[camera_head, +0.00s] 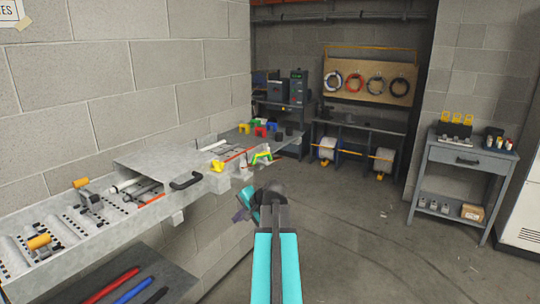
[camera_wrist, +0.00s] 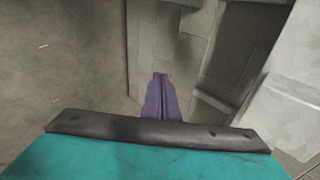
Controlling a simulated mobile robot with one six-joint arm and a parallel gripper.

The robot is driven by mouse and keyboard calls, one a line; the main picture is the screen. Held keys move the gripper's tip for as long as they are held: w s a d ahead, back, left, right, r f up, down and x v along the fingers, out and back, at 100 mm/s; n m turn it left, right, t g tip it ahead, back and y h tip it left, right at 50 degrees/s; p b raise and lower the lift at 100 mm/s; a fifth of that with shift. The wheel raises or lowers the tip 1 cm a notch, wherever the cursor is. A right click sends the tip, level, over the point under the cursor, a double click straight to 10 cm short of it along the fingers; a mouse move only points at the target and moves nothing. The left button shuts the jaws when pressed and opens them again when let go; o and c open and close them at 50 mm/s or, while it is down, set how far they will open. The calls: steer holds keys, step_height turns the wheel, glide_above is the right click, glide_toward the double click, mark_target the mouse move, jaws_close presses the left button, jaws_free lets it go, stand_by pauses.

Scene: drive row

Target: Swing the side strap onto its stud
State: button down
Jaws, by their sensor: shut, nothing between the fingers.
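A long grey metal drive row (camera_head: 130,225) runs along the wall at the left of the head view. It carries small fittings, among them two orange-handled levers (camera_head: 39,241). I cannot single out the side strap or its stud among these parts. My gripper (camera_head: 241,214) is in front of the row's right part, below its edge, and seems apart from it. In the wrist view its purple fingers (camera_wrist: 160,88) are shut together with nothing between them. The wrist view shows no strap or stud.
A raised cover with a black handle (camera_head: 186,181) sits mid-row. Yellow, red and green pieces (camera_head: 262,155) lie at its far end. A lower shelf (camera_head: 125,283) holds colored rods. A grey side table (camera_head: 466,162) stands right. The floor between is clear.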

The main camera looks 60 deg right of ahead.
mark_target(267, 155)
steer(key=s+d+r+m+h, duration=0.1)
steer(key=s+d+r, duration=0.3)
steer(key=r, duration=0.4)
steer(key=s+d+r+m+t+h+p, duration=0.1)
steer(key=s+d+r+m+h, duration=0.1)
steer(key=s+r, duration=0.3)
steer(key=s+d+r+m+t+h, duration=0.1)
steer(key=s+d+r, duration=0.4)
steer(key=r, duration=0.7)
steer(key=shift+s+d+m+h+p, duration=0.3)
steer(key=shift+h, duration=0.1)
steer(key=shift+w+f, duration=0.15)
steer(key=p+x, duration=0.1)
steer(key=x, duration=0.3)
steer(key=p+x, duration=0.2)
steer(key=x, duration=0.3)
steer(key=r+p+x, duration=0.1)
steer(key=x, duration=0.3)
steer(key=shift+w+d+f, duration=0.1)
steer(key=shift+w+d, duration=0.1)
steer(key=shift+w, duration=0.35)
